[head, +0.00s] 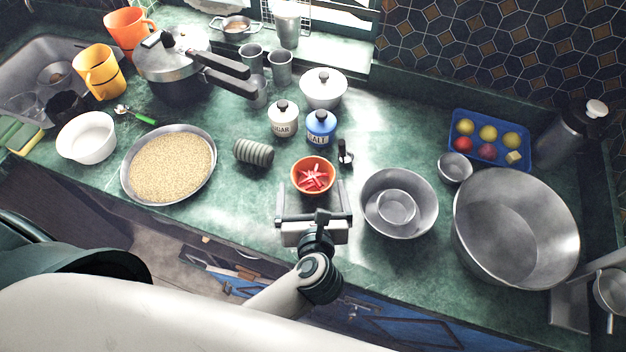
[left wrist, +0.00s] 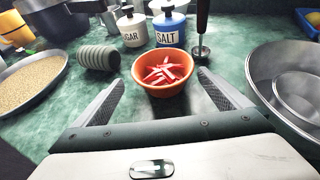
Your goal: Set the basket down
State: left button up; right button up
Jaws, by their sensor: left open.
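I cannot make out a clear basket in either view. A small orange bowl (head: 314,187) with red strips (head: 314,177) in it stands upright on the green counter. My left gripper (head: 312,202) is open, just in front of the bowl, with its fingers pointing toward it. In the left wrist view the orange bowl (left wrist: 165,83) sits between and just beyond the spread fingertips (left wrist: 162,88). Nothing is held between the fingers. My right gripper is not in view.
A grain tray (head: 127,187), a ribbed grey cylinder (head: 254,152), sugar jar (head: 283,122), salt jar (head: 321,128) and dark-handled tool (head: 345,153) surround the bowl. Metal bowls (head: 425,225) (head: 520,235) stand right. A wire rack (head: 300,14) is at the back.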

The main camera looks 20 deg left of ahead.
aim_at(312, 168)
pick_arm(q)
jog(key=shift+w, duration=0.15)
jog(key=x, duration=0.2)
jog(key=b+x, duration=0.1)
jog(key=x, duration=0.1)
jog(key=shift+w+d+f, duration=0.1)
jog(key=shift+w+d, duration=0.05)
jog(key=shift+d, duration=0.05)
jog(key=shift+w+a+f+b, duration=0.2)
jog(key=shift+w+b, duration=0.1)
jog(key=shift+w, duration=0.1)
jog(key=shift+r, duration=0.1)
jog(key=c, duration=1.2)
jog(key=shift+c, duration=0.2)
jog(key=shift+r, duration=0.2)
